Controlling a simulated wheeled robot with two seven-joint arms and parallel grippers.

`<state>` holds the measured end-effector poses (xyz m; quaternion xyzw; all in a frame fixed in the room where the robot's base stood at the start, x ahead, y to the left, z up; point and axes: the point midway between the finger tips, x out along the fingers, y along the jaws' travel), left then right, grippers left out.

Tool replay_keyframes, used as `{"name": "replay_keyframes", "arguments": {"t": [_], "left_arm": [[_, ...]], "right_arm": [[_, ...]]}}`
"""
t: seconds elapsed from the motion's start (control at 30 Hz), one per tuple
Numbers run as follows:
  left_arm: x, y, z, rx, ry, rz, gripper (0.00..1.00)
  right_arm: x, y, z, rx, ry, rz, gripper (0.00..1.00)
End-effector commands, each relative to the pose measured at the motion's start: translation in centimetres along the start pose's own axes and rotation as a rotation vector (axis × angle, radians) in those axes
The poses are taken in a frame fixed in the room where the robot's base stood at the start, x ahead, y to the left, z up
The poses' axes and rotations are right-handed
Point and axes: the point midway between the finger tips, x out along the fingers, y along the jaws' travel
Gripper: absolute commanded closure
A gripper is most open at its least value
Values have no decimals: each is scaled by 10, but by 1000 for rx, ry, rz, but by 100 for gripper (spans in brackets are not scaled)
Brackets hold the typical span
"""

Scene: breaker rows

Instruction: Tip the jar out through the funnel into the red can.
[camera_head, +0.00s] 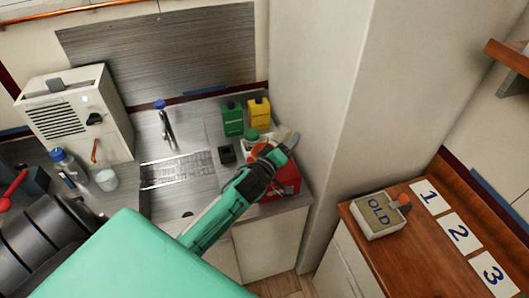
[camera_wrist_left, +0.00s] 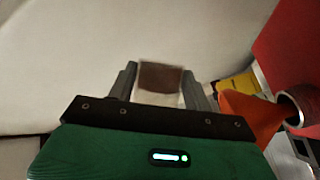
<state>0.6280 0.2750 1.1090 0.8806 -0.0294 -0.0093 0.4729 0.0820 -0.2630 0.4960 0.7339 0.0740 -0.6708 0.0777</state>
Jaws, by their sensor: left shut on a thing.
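My left gripper (camera_head: 286,146) is shut on the jar, above the red can. In the left wrist view, the clear jar (camera_wrist_left: 160,82) with brown contents sits between the fingers of the gripper (camera_wrist_left: 160,88). The orange funnel (camera_wrist_left: 248,117) is just right of the jar there, its narrow end at the metal neck (camera_wrist_left: 297,108) of the red can (camera_wrist_left: 292,38). In the head view, the red can (camera_head: 288,180) stands on the counter's right end, partly hidden by my gripper. The funnel (camera_head: 261,149) shows only partly. I cannot tell the jar's exact tilt.
Green (camera_head: 232,119) and yellow (camera_head: 259,111) containers stand behind the can. A wall pillar (camera_head: 318,110) rises close on the gripper's right. A sink drainer (camera_head: 178,170) and a beige machine (camera_head: 78,112) lie left. An "OLD" box (camera_head: 378,215) sits on the right-hand wooden counter.

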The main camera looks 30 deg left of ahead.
Motion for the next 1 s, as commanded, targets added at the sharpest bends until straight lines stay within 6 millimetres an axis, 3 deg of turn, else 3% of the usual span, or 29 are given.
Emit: {"name": "replay_keyframes", "arguments": {"t": [1.0], "left_arm": [[0,5,-3,-100,29,42,75]], "right_arm": [[19,0,2,0,-1,0,36]]}}
